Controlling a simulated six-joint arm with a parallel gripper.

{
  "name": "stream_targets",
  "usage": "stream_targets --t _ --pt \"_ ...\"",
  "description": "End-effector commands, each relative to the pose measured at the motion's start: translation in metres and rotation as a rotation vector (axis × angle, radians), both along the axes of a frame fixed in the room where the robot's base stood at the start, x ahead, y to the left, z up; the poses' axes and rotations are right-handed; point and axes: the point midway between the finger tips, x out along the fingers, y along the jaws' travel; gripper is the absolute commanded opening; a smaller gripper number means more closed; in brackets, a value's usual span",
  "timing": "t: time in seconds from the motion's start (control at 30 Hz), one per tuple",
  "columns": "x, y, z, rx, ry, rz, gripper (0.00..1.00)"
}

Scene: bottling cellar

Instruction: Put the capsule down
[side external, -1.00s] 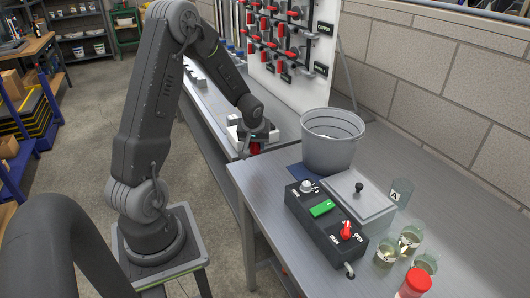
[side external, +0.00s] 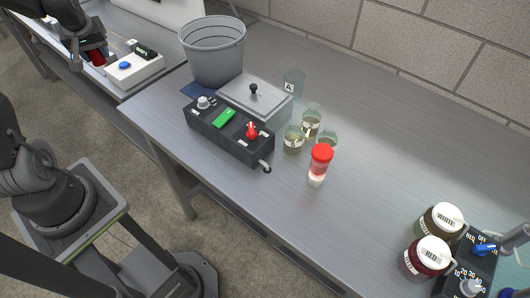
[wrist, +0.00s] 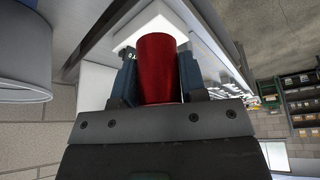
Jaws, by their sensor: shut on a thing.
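The capsule looks like a red, slightly tapered cylinder (wrist: 160,68) in the wrist view. My gripper (wrist: 159,62) is shut on it, with one finger against each side. In the side external view my gripper (side external: 92,50) is at the upper left, partly cut off by the frame's top edge. Only a small red part of the capsule (side external: 97,58) shows there, below the fingers and beside a white box with a blue button (side external: 135,68). I cannot tell whether the capsule touches anything beneath it.
A grey bucket (side external: 212,55), a lidded metal box (side external: 257,95) and a black control box (side external: 228,130) stand on the near bench. Several glass jars and a red-capped shaker (side external: 319,166) stand to their right. Two white-lidded jars are at lower right. Bare bench lies between.

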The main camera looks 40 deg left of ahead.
Motion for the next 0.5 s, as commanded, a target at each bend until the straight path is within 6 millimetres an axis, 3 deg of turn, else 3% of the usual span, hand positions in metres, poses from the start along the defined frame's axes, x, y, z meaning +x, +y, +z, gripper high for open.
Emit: stream_targets --t 0.1,0.27,0.5 --pt "0.001 0.001 0.031 0.006 -0.006 0.001 0.33" --pt "0.000 0.000 0.062 0.004 -0.004 0.001 0.33" --pt "0.045 -0.028 0.061 0.000 0.000 -0.130 0.33"
